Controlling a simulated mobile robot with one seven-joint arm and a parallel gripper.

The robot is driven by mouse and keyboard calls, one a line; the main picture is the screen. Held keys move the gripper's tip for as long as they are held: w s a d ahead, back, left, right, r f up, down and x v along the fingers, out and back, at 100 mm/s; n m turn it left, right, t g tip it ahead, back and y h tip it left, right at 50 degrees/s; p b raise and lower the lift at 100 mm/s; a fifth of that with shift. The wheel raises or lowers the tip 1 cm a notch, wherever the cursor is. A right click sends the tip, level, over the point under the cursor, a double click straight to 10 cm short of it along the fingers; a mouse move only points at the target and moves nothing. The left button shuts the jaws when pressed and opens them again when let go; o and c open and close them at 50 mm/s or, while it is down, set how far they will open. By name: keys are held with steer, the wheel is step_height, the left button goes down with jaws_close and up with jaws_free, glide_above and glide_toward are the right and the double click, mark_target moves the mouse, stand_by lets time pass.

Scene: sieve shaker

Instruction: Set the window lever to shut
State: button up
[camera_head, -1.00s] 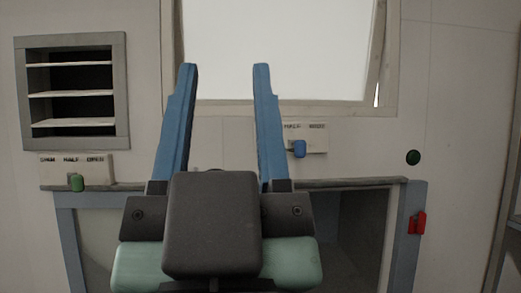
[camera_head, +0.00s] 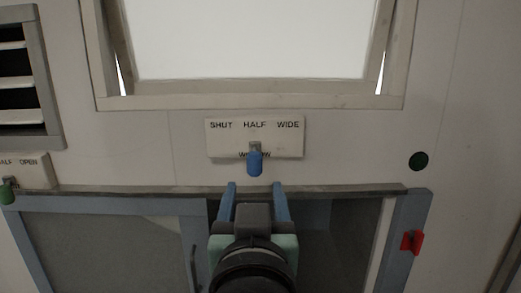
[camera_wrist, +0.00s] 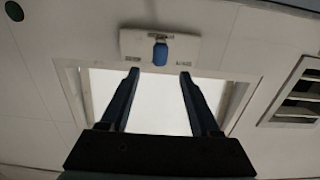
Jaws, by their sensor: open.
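The window lever (camera_head: 255,163) has a blue knob and sits under the middle label, HALF, on a white plate (camera_head: 221,142) marked SHUT, HALF and WIDE from left to right. The plate is on the wall below the window (camera_head: 250,88), which stands tilted with gaps at its sides. My gripper (camera_head: 253,186) is open and empty just below the knob in the head view, its two blue fingers apart. In the wrist view the blue knob (camera_wrist: 160,54) lies beyond the fingertips (camera_wrist: 159,72), between them in line and not touched as far as I can see.
A ledge (camera_head: 330,190) runs below the plate, over a blue-framed glass front (camera_head: 115,250). A louvred vent (camera_head: 15,80) and a green-knobbed lever (camera_head: 7,190) are at left.

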mark_target(254, 165)
steer(key=w+p, duration=0.3)
steer(key=w, duration=0.6)
steer(key=shift+w+r, duration=0.1)
steer(key=shift+w, duration=0.3)
steer(key=shift+w+p, duration=0.35)
steer(key=shift+w, duration=0.35)
jaws_close()
stand_by(0.4)
